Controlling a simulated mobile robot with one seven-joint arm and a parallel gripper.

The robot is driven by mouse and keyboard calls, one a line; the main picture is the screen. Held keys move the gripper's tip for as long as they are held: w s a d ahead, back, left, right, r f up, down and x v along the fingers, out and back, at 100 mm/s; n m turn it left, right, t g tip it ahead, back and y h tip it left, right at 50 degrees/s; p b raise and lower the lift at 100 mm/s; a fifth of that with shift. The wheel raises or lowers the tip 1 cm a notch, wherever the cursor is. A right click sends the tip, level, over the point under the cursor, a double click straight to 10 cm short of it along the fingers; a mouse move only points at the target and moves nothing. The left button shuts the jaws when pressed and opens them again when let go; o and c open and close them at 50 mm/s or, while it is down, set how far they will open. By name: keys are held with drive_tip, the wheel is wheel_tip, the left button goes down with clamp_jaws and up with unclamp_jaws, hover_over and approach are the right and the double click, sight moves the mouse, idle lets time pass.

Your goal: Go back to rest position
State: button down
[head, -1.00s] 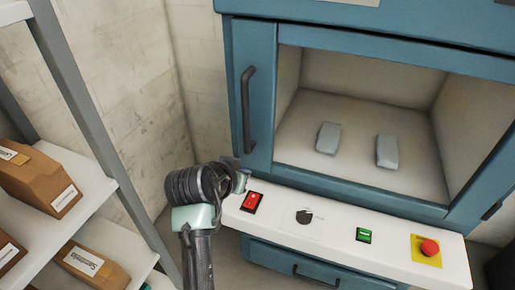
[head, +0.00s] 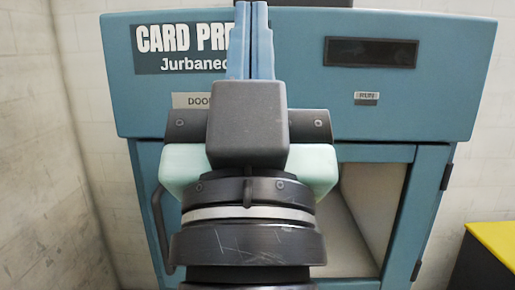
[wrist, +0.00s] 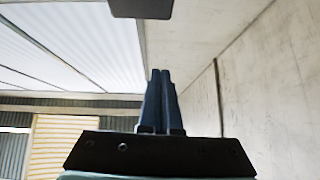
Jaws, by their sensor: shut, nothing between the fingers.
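My gripper (head: 250,38) stands upright in the middle of the head view, its two blue fingers together and empty. It is in front of the blue card press machine (head: 440,90) and hides much of its middle, including part of the name sign (head: 180,45). In the wrist view the gripper (wrist: 161,100) also shows its fingers side by side, pointing up toward the ceiling, with nothing held.
The machine's door handle (head: 161,228) shows left of my wrist, and part of its pale inner chamber (head: 368,215) shows on the right. A dark display (head: 371,52) is at the top. A yellow-topped object (head: 497,240) stands at the right. Bare walls flank the machine.

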wheel_tip(320, 180, up, 19)
drive_tip(key=s+p, duration=0.2)
drive_tip(key=p, duration=1.6)
drive_tip(key=shift+d+t, duration=0.2)
drive_tip(key=shift+t, duration=0.2)
drive_tip(key=shift+r, duration=0.1)
